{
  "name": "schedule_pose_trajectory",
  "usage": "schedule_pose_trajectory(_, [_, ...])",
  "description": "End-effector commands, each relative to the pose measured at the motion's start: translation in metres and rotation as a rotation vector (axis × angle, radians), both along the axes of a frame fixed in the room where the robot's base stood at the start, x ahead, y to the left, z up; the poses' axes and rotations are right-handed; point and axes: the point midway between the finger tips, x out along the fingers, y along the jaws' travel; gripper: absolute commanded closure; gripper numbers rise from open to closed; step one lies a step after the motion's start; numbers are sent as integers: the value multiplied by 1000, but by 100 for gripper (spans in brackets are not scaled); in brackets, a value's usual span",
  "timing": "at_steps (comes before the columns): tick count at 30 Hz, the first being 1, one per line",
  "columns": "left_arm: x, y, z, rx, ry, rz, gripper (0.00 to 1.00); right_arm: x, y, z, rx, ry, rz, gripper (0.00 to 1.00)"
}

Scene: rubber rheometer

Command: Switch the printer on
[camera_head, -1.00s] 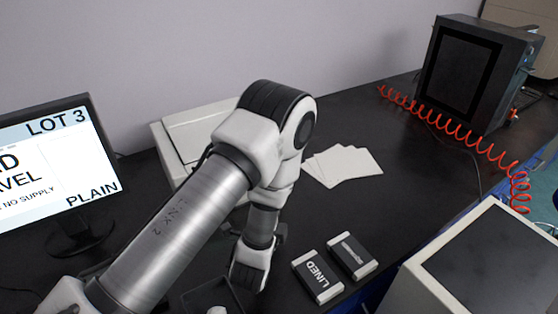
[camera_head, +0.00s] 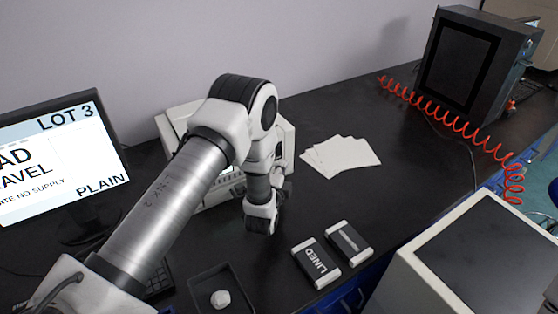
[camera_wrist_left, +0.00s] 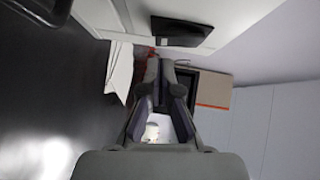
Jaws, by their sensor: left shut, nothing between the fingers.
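The printer seems to be the white machine (camera_head: 287,142) against the wall, largely hidden behind my left arm in the head view. In the wrist view a white body (camera_wrist_left: 228,18) with a dark panel (camera_wrist_left: 180,31), likely the same machine, fills the top. Its power switch cannot be made out. My left gripper (camera_head: 262,229) points down in front of the machine, above the dark bench and apart from it as far as I can tell. Its fingers (camera_wrist_left: 166,68) are shut and empty. My right gripper is not in view.
White sheets (camera_head: 342,157) lie right of the machine. Two dark packs, one marked LINED (camera_head: 316,263), lie near the front edge. A black tray (camera_head: 240,277) holds a pale lump (camera_head: 220,299). A monitor (camera_head: 58,165) stands left. A red coiled hose (camera_head: 455,126) runs at right.

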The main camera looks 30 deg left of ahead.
Motion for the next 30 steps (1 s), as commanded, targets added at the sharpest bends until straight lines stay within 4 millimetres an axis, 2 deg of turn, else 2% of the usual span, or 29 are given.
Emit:
schedule_pose_trajectory(3, [7, 12, 0, -2, -1, 1, 100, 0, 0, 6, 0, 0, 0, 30])
schedule_pose_trajectory(6, [9, 15, -2, -1, 0, -1, 100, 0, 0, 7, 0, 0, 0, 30])
schedule_pose_trajectory(15, [9, 16, -4, 2, -2, -1, 100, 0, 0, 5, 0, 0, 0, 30])
schedule_pose_trajectory(19, [12, 21, -12, 52, -32, -1, 100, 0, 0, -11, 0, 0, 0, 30])
schedule_pose_trajectory(20, [12, 20, -6, 50, -29, -1, 100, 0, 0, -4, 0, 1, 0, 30])
schedule_pose_trajectory(26, [11, 20, -5, 48, -29, -2, 100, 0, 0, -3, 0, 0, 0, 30])
schedule_pose_trajectory(30, [0, 16, -4, 47, -26, -2, 100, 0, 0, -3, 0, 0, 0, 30])
